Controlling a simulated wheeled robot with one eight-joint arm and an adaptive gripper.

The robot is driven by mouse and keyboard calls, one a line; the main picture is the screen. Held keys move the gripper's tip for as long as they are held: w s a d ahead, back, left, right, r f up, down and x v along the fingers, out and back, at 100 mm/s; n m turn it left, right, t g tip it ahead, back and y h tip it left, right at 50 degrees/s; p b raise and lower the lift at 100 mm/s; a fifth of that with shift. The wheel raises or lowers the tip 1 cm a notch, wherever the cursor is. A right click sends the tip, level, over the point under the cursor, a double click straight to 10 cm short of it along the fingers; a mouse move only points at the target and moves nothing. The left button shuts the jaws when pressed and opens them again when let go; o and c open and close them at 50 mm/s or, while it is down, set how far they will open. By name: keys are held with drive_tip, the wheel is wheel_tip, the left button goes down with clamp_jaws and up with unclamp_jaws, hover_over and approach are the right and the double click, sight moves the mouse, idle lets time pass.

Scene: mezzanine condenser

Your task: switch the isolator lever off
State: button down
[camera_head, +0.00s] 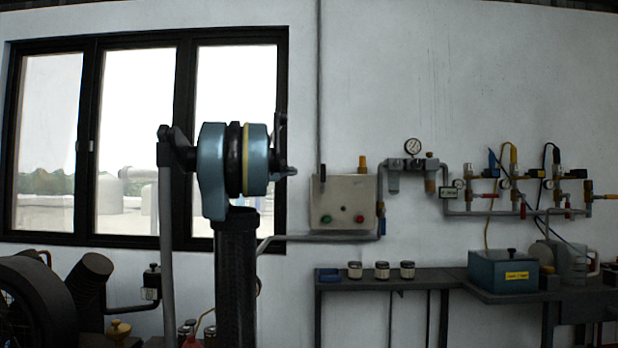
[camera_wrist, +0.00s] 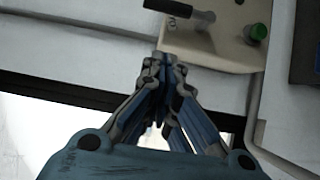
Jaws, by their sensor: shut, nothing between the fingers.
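The isolator lever (camera_wrist: 182,9), with a black handle, sticks out from a beige control box (camera_wrist: 215,45) at the top of the wrist view. Part of the box is cut off there. My gripper (camera_wrist: 162,64) is shut and empty, its fingertips just below the lever at the box's lower edge in the picture. I cannot tell whether they touch the box. In the head view the box (camera_head: 343,200) hangs on the wall, and a dark upright handle (camera_head: 322,172) shows at its left side. My arm hides most of my gripper there.
A green button (camera_wrist: 256,32) sits beside the lever. Pipes with a pressure gauge (camera_head: 412,146) run right of the box. Below is a bench (camera_head: 390,278) with several jars. A dark-framed window (camera_head: 185,140) is at left.

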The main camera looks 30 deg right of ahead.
sight(323, 178)
drive_tip(key=shift+d, duration=0.1)
drive_tip(key=s+d+x, duration=0.1)
drive_tip(key=s+x, duration=0.1)
drive_tip(key=x, duration=1)
drive_tip(key=shift+d, duration=0.3)
drive_tip(key=shift+a, duration=0.15)
